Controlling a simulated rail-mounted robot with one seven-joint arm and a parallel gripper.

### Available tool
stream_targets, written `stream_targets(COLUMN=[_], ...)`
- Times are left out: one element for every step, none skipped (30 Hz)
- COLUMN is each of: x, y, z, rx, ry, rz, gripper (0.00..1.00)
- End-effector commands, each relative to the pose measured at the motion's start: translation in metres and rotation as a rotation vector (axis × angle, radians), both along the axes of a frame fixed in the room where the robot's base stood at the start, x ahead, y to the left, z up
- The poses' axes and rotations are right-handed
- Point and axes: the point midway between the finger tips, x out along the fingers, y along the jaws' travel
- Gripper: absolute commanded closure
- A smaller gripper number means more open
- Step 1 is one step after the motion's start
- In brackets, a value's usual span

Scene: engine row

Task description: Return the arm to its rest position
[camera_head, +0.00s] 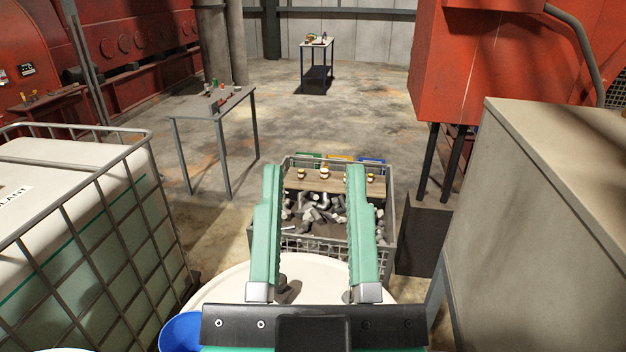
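My gripper (314,168) shows large in the lower middle of the head view, with a black palm plate and two long green fingers pointing away from the camera. The fingers stand wide apart, and I see nothing held between them. Beyond and partly behind them is a wire-sided crate (387,235) with many grey pipe-like pieces. A wooden board (303,182) across the crate's far part carries several small pale and dark pieces. The rest of my arm is not clearly seen.
A white round surface (215,290) lies beneath my gripper, with a blue container (182,332) at its left. A caged white tank (75,170) stands left, a tall beige cabinet (560,200) right. A small table (205,108) stands back left; open floor (300,125) lies beyond.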

Motion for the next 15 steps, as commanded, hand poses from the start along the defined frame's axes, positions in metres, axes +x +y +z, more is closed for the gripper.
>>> stream_targets(x=[0.000, 0.000, 0.000, 0.000, 0.000, 0.000, 0.000, 0.000, 0.000, 0.000, 0.000, 0.000, 0.000, 0.000, 0.000], y=[0.000, 0.000, 0.001, 0.001, 0.001, 0.001, 0.002, 0.002, 0.002, 0.002, 0.003, 0.003, 0.003, 0.003, 0.003], z=[0.013, 0.021, 0.035, 0.046, 0.058, 0.076, 0.090, 0.104, 0.123, 0.136, 0.146, 0.157, 0.162, 0.164, 0.163], rx=[0.001, 0.002, 0.003, 0.005, 0.006, 0.008, 0.009, 0.011, 0.013, 0.015, 0.016, 0.018, 0.019, 0.020, 0.020], ry=[0.000, 0.000, 0.000, 0.000, 0.000, 0.001, 0.001, 0.001, 0.001, 0.001, 0.002, 0.002, 0.002, 0.002, 0.003], rz=[0.002, 0.003, 0.004, 0.006, 0.008, 0.010, 0.012, 0.014, 0.016, 0.019, 0.021, 0.022, 0.024, 0.024, 0.025], gripper=[0.63, 0.63, 0.63, 0.63, 0.63, 0.63, 0.63, 0.63, 0.63, 0.63, 0.63, 0.63, 0.63, 0.63, 0.63])
